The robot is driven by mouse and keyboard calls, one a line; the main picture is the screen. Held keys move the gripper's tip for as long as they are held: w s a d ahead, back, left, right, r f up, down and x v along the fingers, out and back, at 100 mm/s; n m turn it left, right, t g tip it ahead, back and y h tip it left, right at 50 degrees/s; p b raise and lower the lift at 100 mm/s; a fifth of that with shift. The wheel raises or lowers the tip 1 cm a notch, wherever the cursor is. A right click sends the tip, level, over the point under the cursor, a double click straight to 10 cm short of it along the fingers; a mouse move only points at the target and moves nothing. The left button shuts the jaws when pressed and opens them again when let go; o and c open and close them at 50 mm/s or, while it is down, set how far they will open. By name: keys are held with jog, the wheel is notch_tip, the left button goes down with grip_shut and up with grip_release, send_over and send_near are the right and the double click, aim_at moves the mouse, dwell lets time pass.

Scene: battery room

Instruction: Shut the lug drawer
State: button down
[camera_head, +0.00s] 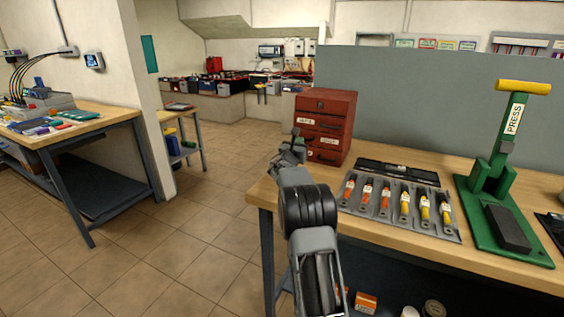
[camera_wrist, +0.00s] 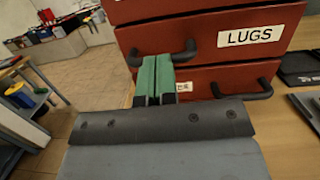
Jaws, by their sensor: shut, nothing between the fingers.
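The red drawer cabinet (camera_head: 340,108) stands at the left end of the workbench. In the wrist view the lug drawer (camera_wrist: 215,58) shows its white LUGS label and a dark bar handle (camera_wrist: 187,53). Its front seems to stand a little forward of the drawer below; how far is hard to tell. My gripper (camera_wrist: 153,60) has its green fingers together and empty, in front of the lug drawer's face beside the handle. Whether they touch is unclear. In the head view my gripper (camera_head: 299,137) is at the cabinet's left front and hides part of it.
A lower drawer (camera_wrist: 205,78) has its own handle (camera_wrist: 243,91). Floor left of the bench is clear.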

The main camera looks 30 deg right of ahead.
jog(key=shift+d+r, duration=0.1)
jog(key=shift+r, duration=0.15)
jog(key=b+v, duration=0.1)
jog(key=v, duration=0.6)
jog(key=b+v, duration=0.2)
jog(key=v, duration=0.5)
jog(key=shift+f, duration=0.25)
jog(key=s+a+r+m+g+y+p, duration=0.2)
jog(key=s+a+r+m+g+p, duration=0.1)
jog(key=s+m+p, duration=0.3)
jog(key=s+a+r+m+g+y+p, duration=0.2)
jog(key=s+r+m+g+p, duration=0.15)
jog(key=s+m, duration=0.35)
jog(key=s+a+r+m+y+p, duration=0.1)
jog(key=s+a+m+y+p, duration=0.4)
jog(key=s+a, duration=0.3)
jog(key=s+a+r+m+y+p, duration=0.1)
jog(key=s+a+m+y+p, duration=0.5)
jog(key=a, duration=0.6)
jog(key=shift+s+a+m+g+y, duration=0.35)
jog(key=shift+s+y, duration=0.5)
jog(key=shift+y, duration=0.15)
jog(key=shift+r, duration=0.1)
